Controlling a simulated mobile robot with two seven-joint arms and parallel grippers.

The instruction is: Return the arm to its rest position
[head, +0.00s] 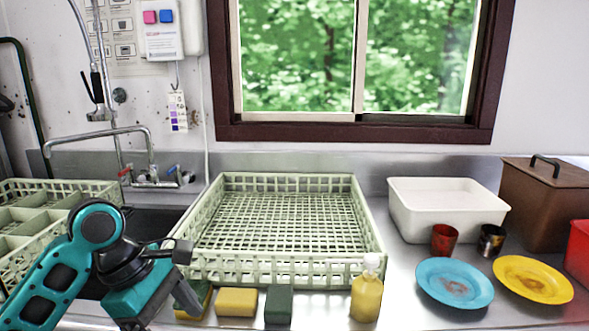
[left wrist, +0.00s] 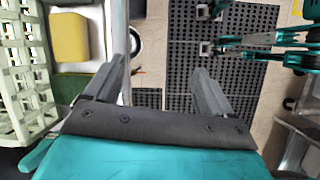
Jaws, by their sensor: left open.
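My left gripper (head: 184,275) is at the lower left in the head view, above the counter's front edge and in front of the pale green dish rack (head: 280,268). In the left wrist view its two grey fingers (left wrist: 163,82) stand well apart with nothing between them. The floor shows through the gap. My right gripper is not in the head view. Teal parts of my own body (left wrist: 270,42) show at the right of the left wrist view, and no clear jaw state can be read there.
Sponges (head: 236,302) and a yellow bottle (head: 367,297) line the counter front near my left gripper. A white tub (head: 447,218), two cups (head: 444,240), a blue plate (head: 455,283) and a yellow plate (head: 533,279) stand right. Another rack (head: 100,188) is left, by the sink.

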